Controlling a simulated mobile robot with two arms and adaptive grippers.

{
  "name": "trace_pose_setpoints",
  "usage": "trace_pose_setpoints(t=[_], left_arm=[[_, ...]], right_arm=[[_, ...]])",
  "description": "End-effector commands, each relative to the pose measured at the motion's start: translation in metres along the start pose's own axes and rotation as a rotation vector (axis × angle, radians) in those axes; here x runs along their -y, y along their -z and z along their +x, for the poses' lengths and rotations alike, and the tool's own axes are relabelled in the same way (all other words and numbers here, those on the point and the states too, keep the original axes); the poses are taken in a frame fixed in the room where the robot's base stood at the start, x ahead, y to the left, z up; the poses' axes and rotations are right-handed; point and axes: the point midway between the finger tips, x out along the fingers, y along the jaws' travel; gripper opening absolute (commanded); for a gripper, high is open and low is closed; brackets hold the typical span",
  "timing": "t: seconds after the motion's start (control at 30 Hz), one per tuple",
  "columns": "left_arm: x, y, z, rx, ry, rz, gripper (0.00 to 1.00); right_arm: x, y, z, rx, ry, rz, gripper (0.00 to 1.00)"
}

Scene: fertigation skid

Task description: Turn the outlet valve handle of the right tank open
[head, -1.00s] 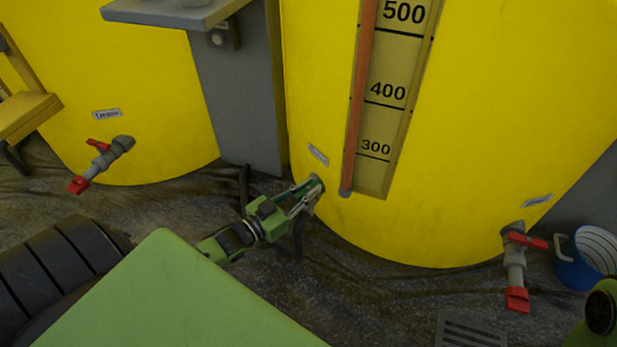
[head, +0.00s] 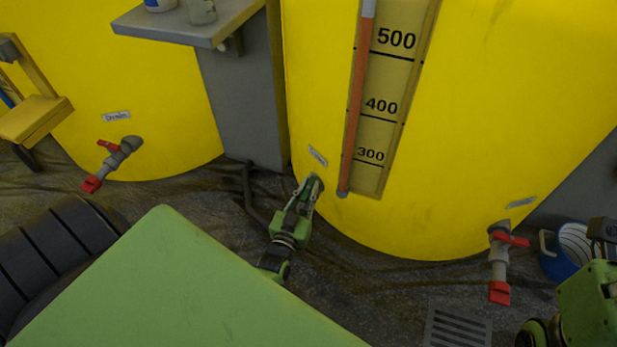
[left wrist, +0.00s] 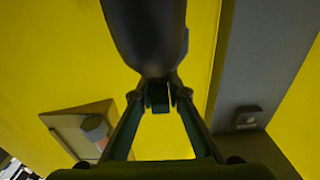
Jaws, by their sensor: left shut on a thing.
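The right tank (head: 470,110) is the large yellow one with the level scale. Its outlet valve (head: 319,178) sits low on its left side under a small tilted label (head: 317,156), mostly hidden by my gripper in the head view. My left gripper (head: 312,186) is shut on the valve handle, its fingers pointing up at the tank wall. In the left wrist view the fingertips (left wrist: 160,95) close around a small dark piece, the handle (left wrist: 158,98), just under the dark grey valve body (left wrist: 147,35). The handle's exact angle is hard to tell.
Another valve with a red handle (head: 510,239) is on the tank's right side, near a blue bucket (head: 560,262) and a floor grate (head: 458,328). The left tank has a drain valve (head: 117,155). A grey shelf (head: 190,25) juts out between the tanks. My right arm (head: 590,300) shows lower right.

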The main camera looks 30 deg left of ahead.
Motion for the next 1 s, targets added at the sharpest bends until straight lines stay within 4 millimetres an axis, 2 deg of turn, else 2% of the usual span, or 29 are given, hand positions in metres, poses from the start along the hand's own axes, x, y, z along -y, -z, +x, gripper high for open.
trace_pose_setpoints(t=[0.33,0.37,0.4,0.43,0.77,0.87,1.0], left_arm=[[-0.001,-0.001,-0.001,0.001,0.002,-0.001,0.00],[-0.001,-0.001,-0.001,0.001,0.002,-0.001,0.17],[-0.001,-0.001,-0.001,0.001,0.002,-0.001,0.27],[-0.001,-0.001,-0.001,0.001,0.002,-0.001,0.29],[0.000,0.000,-0.002,0.001,0.002,-0.001,0.29],[0.000,-0.001,-0.010,0.002,0.002,-0.001,0.29],[0.000,-0.002,-0.033,0.004,0.002,-0.001,0.29]], right_arm=[[0.000,0.000,0.000,0.001,0.000,0.000,0.33],[0.000,0.000,0.000,0.001,0.000,0.000,0.33],[0.000,0.000,0.000,0.001,0.000,0.001,0.33],[0.000,0.000,0.000,0.001,0.000,0.001,0.33],[0.000,0.000,0.000,0.001,0.002,-0.001,0.33],[0.000,0.000,0.000,0.001,0.002,-0.001,0.33],[0.000,0.000,0.000,0.001,0.001,0.000,0.33]])
